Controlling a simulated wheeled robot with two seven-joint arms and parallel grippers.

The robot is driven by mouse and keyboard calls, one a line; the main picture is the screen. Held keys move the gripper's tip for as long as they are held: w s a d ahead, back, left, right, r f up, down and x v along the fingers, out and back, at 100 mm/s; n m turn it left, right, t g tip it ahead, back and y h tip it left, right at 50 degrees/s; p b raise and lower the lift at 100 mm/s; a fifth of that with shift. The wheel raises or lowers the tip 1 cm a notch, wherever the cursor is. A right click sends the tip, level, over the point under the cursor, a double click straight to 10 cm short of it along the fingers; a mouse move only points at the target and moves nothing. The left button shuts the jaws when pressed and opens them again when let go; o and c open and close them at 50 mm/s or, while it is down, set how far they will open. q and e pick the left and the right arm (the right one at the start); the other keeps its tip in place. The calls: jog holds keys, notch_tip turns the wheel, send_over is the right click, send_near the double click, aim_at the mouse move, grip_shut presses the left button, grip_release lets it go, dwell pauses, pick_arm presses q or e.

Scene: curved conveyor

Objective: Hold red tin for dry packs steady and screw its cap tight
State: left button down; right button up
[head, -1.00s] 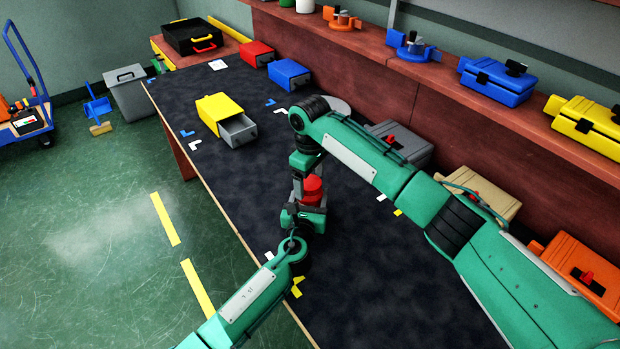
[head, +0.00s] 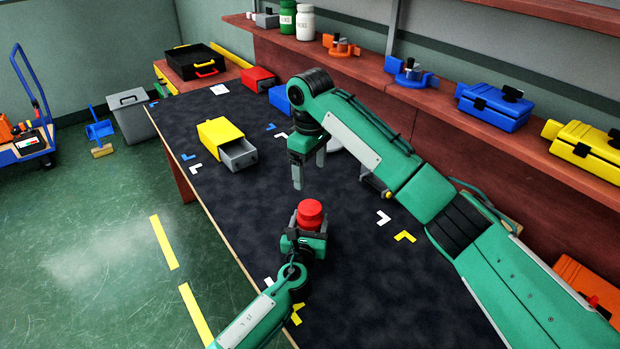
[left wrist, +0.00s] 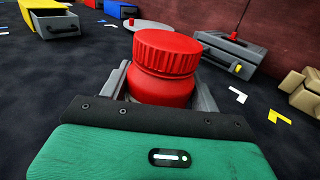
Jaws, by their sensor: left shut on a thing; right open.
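The red tin (head: 305,222) stands upright on the dark table, with its ribbed red cap (head: 310,208) on top. In the left wrist view the cap (left wrist: 168,50) sits on the tin's neck, above the red body (left wrist: 160,88); I cannot tell how tight it is. My left gripper (head: 303,236) is shut on the tin's body, one finger on each side. My right gripper (head: 308,172) is open and empty, pointing down above and behind the cap, apart from it. The tin's lower part is hidden by my left gripper.
A yellow box with an open grey drawer (head: 238,152) stands at the far left of the table. Red (head: 258,78) and blue (head: 279,97) boxes are behind it. White and yellow corner marks (head: 405,237) lie on clear table to the right.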

pick_arm(q)
jog(key=shift+c, duration=1.3)
grip_release()
jog(key=shift+s, duration=0.1)
jog(key=s, duration=0.4)
jog(key=s+a, duration=0.1)
jog(key=s, duration=0.4)
jog(key=s+a, duration=0.1)
jog(key=s, duration=0.3)
jog(key=shift+s+a, duration=0.2)
